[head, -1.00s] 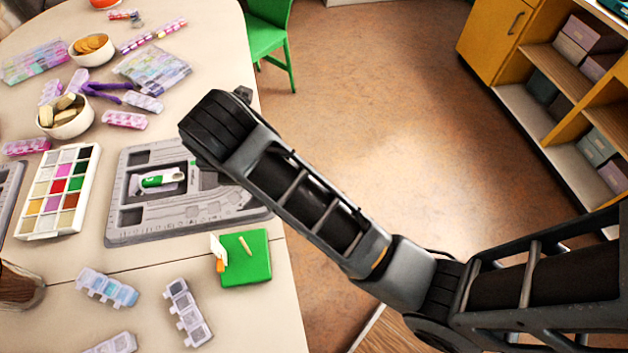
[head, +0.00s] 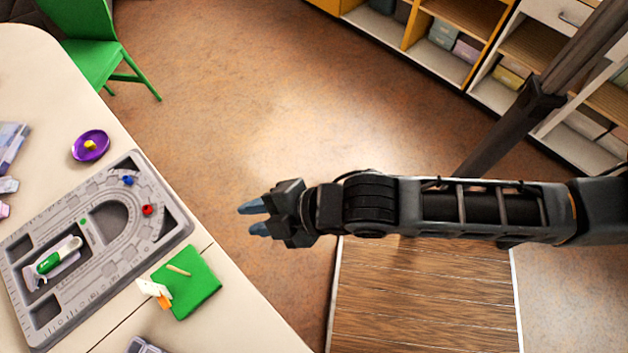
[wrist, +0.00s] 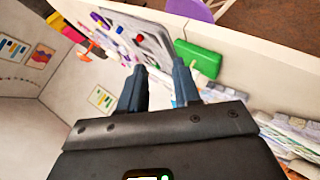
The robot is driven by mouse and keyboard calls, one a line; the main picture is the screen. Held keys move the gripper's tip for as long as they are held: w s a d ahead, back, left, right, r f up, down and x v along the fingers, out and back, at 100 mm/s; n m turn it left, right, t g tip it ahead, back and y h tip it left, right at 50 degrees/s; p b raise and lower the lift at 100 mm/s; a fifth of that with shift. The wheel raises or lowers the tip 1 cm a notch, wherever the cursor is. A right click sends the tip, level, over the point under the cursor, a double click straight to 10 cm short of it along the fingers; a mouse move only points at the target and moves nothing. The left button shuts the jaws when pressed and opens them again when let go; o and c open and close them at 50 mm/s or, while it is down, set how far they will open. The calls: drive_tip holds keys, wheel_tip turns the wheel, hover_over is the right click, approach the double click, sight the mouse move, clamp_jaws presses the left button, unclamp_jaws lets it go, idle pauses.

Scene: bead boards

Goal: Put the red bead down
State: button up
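The red bead (head: 148,210) rests on the grey bead board (head: 107,283), near the curved groove at its right end. A blue bead (head: 128,180) and a small green bead (head: 84,222) also sit on the board. My gripper (head: 252,218) is off to the right of the board, over the floor beyond the table edge. Its two fingers are apart with nothing between them. In the wrist view my gripper (wrist: 160,88) also shows open and empty, with the board (wrist: 150,22) in the distance.
A green block (head: 190,281) lies at the table's edge beside the board. A purple dish (head: 90,146) holding something yellow is behind the board. A green-and-white tool (head: 58,256) lies on the board. A green chair (head: 95,45) and shelves stand beyond. The floor around my gripper is clear.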

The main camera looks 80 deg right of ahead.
drive_tip(key=s+r+m+t, duration=0.4)
drive_tip(key=s+r+m, duration=0.6)
drive_tip(key=s+r, duration=0.2)
drive_tip(key=shift+s+d+r+m, duration=0.35)
drive_tip(key=shift+d+r+m, duration=0.05)
drive_tip(key=shift+r, duration=0.25)
idle(0.4)
